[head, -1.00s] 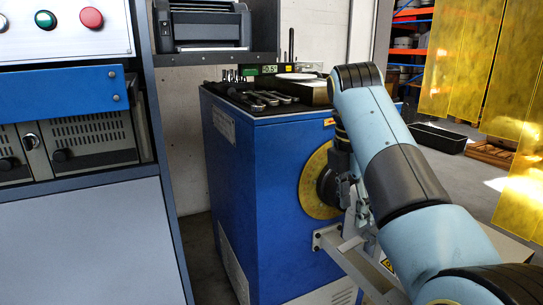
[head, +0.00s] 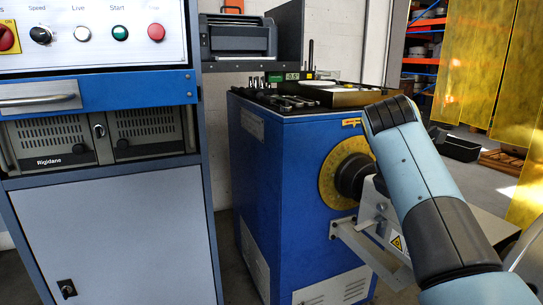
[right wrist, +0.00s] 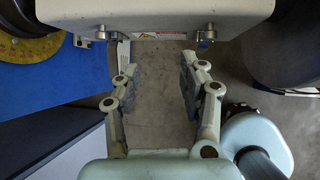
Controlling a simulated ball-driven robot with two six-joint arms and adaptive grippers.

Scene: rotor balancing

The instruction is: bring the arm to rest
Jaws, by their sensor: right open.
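My right arm (head: 420,175), light blue with dark grey joints, reaches in from the lower right in the head view, its bent elbow or wrist end up beside the blue machine. Its gripper is hidden there. In the right wrist view my right gripper (right wrist: 159,80) is open and empty, its fingers apart over bare grey floor. A pale machine block (right wrist: 150,12) spans the top of that view, just beyond the fingertips. My left gripper is not in view.
The blue balancing machine (head: 290,190) with a yellow disc (head: 328,180) and a grey bracket (head: 370,250) stands close to the arm. Tools lie on its top. A grey control cabinet (head: 115,235) stands at left. Yellow curtains (head: 470,60) hang at right. Floor shows behind.

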